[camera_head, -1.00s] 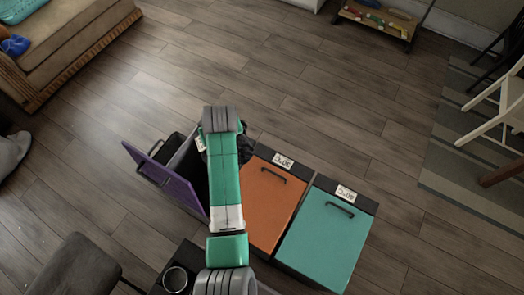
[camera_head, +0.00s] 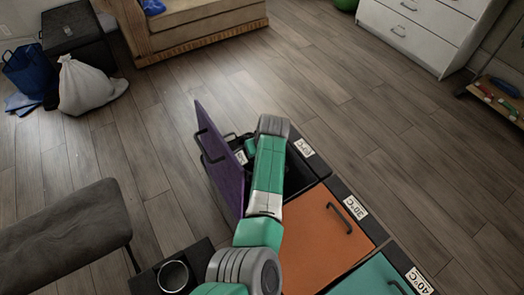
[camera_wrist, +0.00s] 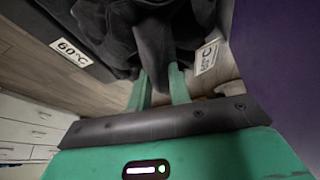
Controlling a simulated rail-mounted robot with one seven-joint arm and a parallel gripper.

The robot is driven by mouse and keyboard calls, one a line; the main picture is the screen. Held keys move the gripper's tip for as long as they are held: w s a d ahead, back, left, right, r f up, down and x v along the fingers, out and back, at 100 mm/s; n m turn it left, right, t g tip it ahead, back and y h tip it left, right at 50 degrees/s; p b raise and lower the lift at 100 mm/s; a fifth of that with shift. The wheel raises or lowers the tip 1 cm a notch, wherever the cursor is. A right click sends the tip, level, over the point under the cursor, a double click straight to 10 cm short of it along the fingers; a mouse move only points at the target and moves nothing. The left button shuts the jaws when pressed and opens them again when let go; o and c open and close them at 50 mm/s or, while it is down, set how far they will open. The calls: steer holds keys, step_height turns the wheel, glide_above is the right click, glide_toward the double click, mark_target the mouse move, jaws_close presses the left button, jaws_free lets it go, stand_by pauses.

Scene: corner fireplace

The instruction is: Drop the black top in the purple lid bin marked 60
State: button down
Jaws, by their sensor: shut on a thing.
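My gripper (camera_wrist: 160,90) is shut on the black top (camera_wrist: 152,38), which hangs in dark folds beyond the fingers. The purple lid (camera_head: 218,160) stands open, on the left of its bin in the head view; it also fills the right of the wrist view (camera_wrist: 285,60). The bin's dark open inside (camera_head: 300,175) shows right of my arm, which reaches over it. Labels reading 60°C (camera_wrist: 72,52) lie on both sides of the top in the wrist view. In the head view my arm hides most of the gripper and the top cannot be told from the dark bin.
An orange-lidded bin (camera_head: 325,238) and a teal-lidded bin (camera_head: 372,278), both shut, stand to the right. A grey bench (camera_head: 65,215) is at the left. A white bag (camera_head: 90,85) and a white drawer unit (camera_head: 420,30) stand farther off. The wooden floor between is clear.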

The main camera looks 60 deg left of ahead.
step_height(320, 180, down, 6)
steer(key=b, duration=0.4)
steer(key=shift+r, duration=0.15)
steer(key=shift+r, duration=0.1)
steer(key=c, duration=1.2)
jaws_free()
steer(key=p+v, duration=0.4)
steer(key=v, duration=0.4)
